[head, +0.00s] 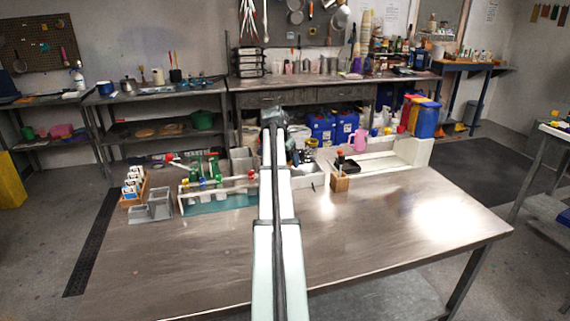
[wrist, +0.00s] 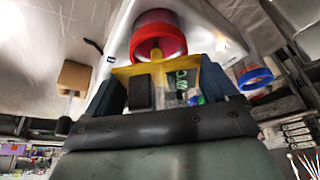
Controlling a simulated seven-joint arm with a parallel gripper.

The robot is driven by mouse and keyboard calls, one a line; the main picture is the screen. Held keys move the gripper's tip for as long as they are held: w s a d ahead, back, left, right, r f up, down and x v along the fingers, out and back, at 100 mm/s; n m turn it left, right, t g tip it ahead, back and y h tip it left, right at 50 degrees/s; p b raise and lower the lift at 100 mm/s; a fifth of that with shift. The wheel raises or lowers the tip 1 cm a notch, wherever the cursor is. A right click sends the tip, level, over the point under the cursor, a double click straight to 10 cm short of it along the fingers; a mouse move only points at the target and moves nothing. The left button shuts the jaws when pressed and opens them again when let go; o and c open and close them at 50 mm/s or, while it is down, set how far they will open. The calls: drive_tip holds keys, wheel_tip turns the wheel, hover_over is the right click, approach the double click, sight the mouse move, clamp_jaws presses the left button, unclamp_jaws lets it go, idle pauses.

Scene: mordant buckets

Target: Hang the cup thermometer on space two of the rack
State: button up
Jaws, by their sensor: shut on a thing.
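In the wrist view my gripper (wrist: 165,88) is shut on a yellow piece between its two dark fingers. A red cup-shaped part (wrist: 157,38) shows just beyond the yellow piece; I take them together as the cup thermometer, though the picture is blurred. A blue-rimmed part with red inside (wrist: 256,78) shows apart, right of the fingers. In the head view a low rack (head: 222,203) with white ends and a teal base stands left of my arm, with green, blue and red-topped items at it. Its numbered spaces cannot be read. My arm hides the held thing there.
A wooden block (head: 340,183) with a red-topped item stands right of my arm. Grey bins (head: 152,207) and a wooden card holder (head: 133,188) stand left of the rack. The table's front right (head: 400,225) is clear.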

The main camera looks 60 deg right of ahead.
drive_tip(key=r, duration=0.7)
drive_tip(key=shift+w+a+r, duration=0.1)
drive_tip(key=shift+w+r, duration=0.15)
drive_tip(key=w+a+r+n, duration=0.1)
drive_tip(key=w+a+n, duration=0.1)
drive_tip(key=w+a, duration=1.2)
drive_tip(key=a, duration=0.1)
drive_tip(key=s+a+m+g+y, duration=0.1)
drive_tip(key=s+m, duration=0.4)
drive_tip(key=m, duration=0.5)
drive_tip(key=shift+s+a+m+g, duration=0.4)
drive_tip(key=shift+a+g, duration=0.2)
drive_tip(key=shift+g, duration=0.5)
drive_tip(key=shift+f, duration=5.3)
drive_tip(key=shift+f, duration=0.1)
